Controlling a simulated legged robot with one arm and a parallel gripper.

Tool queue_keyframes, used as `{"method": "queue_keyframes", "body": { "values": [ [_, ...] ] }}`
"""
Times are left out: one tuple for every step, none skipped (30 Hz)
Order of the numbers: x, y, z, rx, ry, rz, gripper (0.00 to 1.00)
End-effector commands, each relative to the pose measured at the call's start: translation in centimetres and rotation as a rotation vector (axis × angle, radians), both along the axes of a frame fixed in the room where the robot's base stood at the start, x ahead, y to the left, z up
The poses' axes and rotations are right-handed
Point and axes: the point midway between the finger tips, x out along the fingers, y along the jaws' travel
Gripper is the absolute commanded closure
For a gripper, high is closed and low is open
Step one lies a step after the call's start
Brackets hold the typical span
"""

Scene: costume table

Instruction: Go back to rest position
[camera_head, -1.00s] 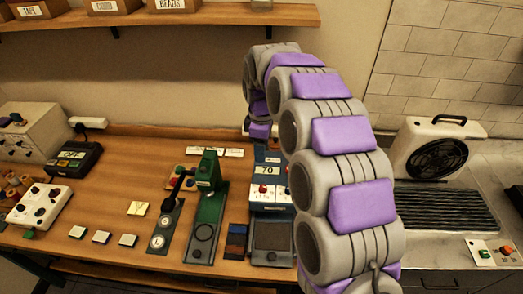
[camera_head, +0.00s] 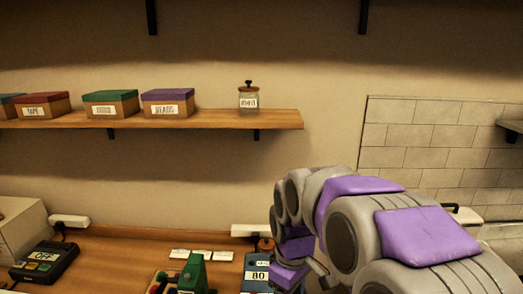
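My arm, grey with purple pads, rises from the lower right and bends down over the wooden table (camera_head: 130,254). My gripper (camera_head: 290,277) is at the arm's far end, low in the picture, just right of the blue device (camera_head: 256,272) with a display reading 80. The fingers are too small and partly hidden to tell whether they are open or shut. I see nothing clearly held. I cannot tell whether the gripper touches the device.
A wooden shelf (camera_head: 210,120) holds lidded boxes (camera_head: 168,103) and a labelled jar (camera_head: 248,100). On the table are a dark device reading OFF (camera_head: 45,262), a green device (camera_head: 194,274) and white labels (camera_head: 200,254). Tiled wall (camera_head: 430,140) stands at right.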

Motion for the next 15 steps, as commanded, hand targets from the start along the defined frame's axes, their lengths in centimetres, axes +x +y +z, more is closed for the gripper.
{"method": "queue_keyframes", "body": {
  "values": [
    [-1.8, -0.9, -0.3, -0.005, 0.002, -0.056, 0.44],
    [-2.9, -1.4, -0.6, -0.010, 0.009, -0.091, 0.44],
    [-4.3, -1.9, -0.8, -0.014, 0.013, -0.136, 0.44],
    [-5.3, -2.4, -1.0, -0.018, 0.015, -0.172, 0.44],
    [-6.4, -2.8, -1.3, -0.022, 0.022, -0.208, 0.44],
    [-7.8, -3.3, -1.6, -0.026, 0.027, -0.255, 0.44],
    [-8.8, -3.7, -1.8, -0.029, 0.029, -0.291, 0.44],
    [-9.9, -4.1, -2.2, -0.035, 0.036, -0.327, 0.44],
    [-11.3, -4.6, -2.7, -0.040, 0.041, -0.375, 0.44],
    [-12.4, -5.0, -3.0, -0.044, 0.042, -0.412, 0.44],
    [-13.5, -5.3, -3.4, -0.049, 0.048, -0.450, 0.44],
    [-14.9, -5.7, -4.0, -0.056, 0.054, -0.499, 0.44],
    [-15.9, -6.0, -4.3, -0.061, 0.054, -0.536, 0.44],
    [-17.0, -6.3, -4.8, -0.066, 0.059, -0.574, 0.44],
    [-18.4, -6.7, -5.4, -0.071, 0.066, -0.621, 0.44]
  ]
}}
